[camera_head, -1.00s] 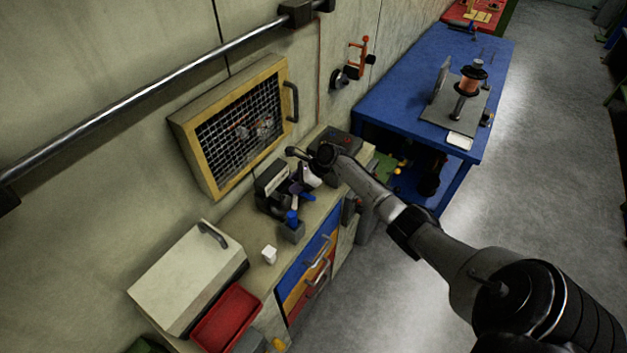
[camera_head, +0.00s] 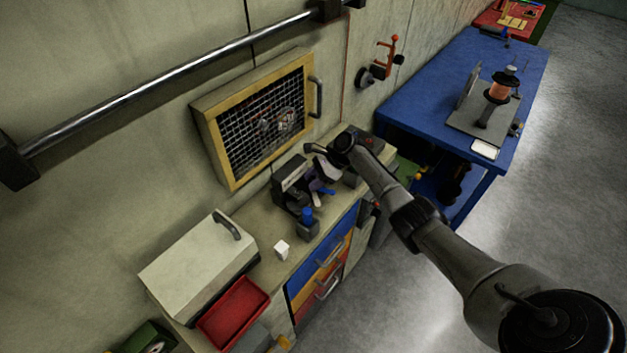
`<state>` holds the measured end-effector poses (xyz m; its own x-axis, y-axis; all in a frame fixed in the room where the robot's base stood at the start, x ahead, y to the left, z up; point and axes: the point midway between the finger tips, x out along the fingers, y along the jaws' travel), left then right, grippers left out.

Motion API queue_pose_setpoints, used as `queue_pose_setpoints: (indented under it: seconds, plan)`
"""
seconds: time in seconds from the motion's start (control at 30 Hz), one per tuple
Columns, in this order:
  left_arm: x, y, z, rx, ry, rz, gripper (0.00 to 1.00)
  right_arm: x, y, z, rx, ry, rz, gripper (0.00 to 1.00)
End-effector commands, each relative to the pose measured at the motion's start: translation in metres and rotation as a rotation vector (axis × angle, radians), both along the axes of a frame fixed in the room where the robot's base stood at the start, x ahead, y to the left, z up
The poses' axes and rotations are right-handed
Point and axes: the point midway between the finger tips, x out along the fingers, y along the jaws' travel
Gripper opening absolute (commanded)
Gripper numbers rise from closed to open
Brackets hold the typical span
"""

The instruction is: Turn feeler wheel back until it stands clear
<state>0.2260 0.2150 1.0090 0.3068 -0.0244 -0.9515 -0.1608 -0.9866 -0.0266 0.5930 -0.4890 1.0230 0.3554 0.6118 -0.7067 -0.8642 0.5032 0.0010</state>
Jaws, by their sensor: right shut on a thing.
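A small dark device (camera_head: 288,176) with a pale label stands on the bench below the mesh-fronted cabinet. My right gripper (camera_head: 322,172) is at the right side of this device, pointing down and left, and is shut on a small part there. That part appears to be the feeler wheel, but the jaws and my wrist hide most of it, so its angle cannot be told. A small blue lever (camera_head: 327,191) shows just below the jaws. My left gripper is out of view.
A pale lidded box (camera_head: 197,262) and red tray (camera_head: 233,311) are at the bench's near end. The mesh cabinet (camera_head: 262,118) hangs close behind.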

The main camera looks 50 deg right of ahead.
Motion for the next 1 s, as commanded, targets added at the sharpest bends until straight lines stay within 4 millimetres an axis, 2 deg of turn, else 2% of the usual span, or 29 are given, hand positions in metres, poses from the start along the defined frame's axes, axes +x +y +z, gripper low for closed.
queue_pose_setpoints:
  seconds: [0.17, 0.2, 0.43, 1.0]
  plan:
    - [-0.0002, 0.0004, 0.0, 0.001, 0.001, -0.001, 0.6, 0.0002, 0.0007, 0.0007, 0.001, -0.001, 0.004, 0.0]
    - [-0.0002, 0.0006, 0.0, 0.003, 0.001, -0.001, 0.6, 0.0002, 0.0007, 0.0007, 0.0, -0.002, 0.004, 0.39]
    - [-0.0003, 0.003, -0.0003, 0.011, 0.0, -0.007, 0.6, 0.0001, 0.0004, 0.0003, -0.001, -0.001, 0.001, 0.61]
    - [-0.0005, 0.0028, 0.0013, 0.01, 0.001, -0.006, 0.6, -0.0004, 0.0001, 0.0001, -0.002, 0.0, -0.013, 0.61]
